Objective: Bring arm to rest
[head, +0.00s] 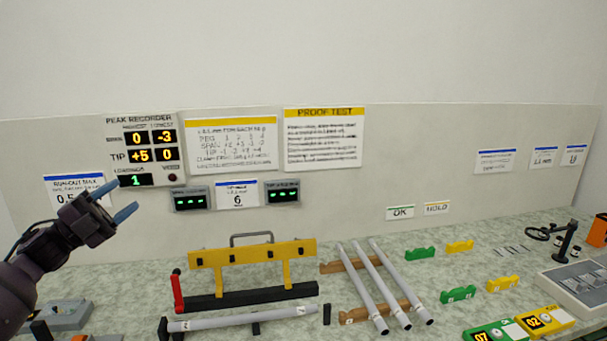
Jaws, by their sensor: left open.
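My left gripper (118,202) shows at the left in the head view, raised above the bench in front of the wall panel. Its two blue fingertips are apart and nothing is between them. The dark arm comes in from the left edge. It appears clear of the yellow fixture (255,254) to its right. My right gripper is not in view.
A grey rod (235,320) lies in front of the fixture, by its red handle (178,292). Three rods (376,285) lie on wooden rests to the right. Green (420,254) and yellow (460,246) rests and a grey tray (560,285) stand further right.

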